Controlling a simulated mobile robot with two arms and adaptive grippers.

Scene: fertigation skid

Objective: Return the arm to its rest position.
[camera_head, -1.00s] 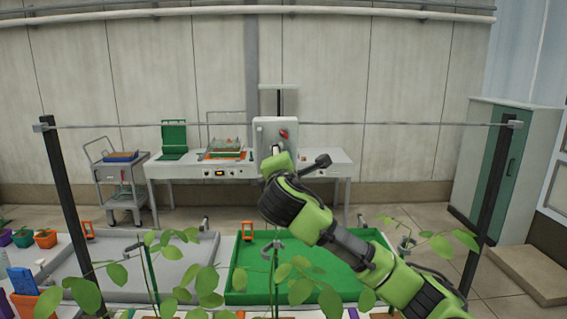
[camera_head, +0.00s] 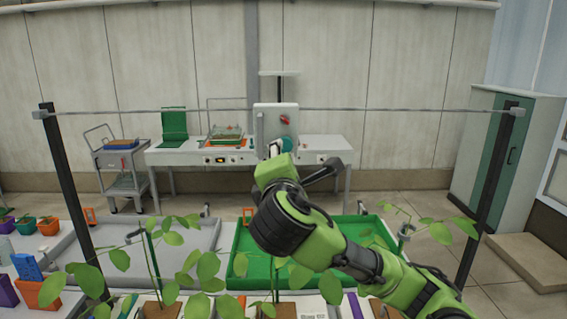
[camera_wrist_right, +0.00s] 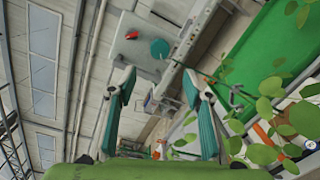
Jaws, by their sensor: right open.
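My right arm (camera_head: 300,222) reaches in from the lower right of the head view, over the green tray. Its hand end is in front of the grey control box (camera_head: 265,122), and the fingers are mostly hidden there. In the right wrist view the right gripper (camera_wrist_right: 160,108) has its two teal-padded fingers wide apart, with nothing between them. The control box (camera_wrist_right: 135,60) shows beyond the fingertips, apart from them, with a red knob (camera_wrist_right: 132,35) and a teal round knob (camera_wrist_right: 160,48). My left gripper is not in view.
A wire (camera_head: 380,109) runs between two dark posts (camera_head: 487,175). Leafy plants (camera_head: 205,265) stand close in front, near the arm. A green tray (camera_head: 238,262) and a grey tray (camera_head: 200,225) lie below. A white bench (camera_head: 180,157) and a cart (camera_head: 124,180) stand behind.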

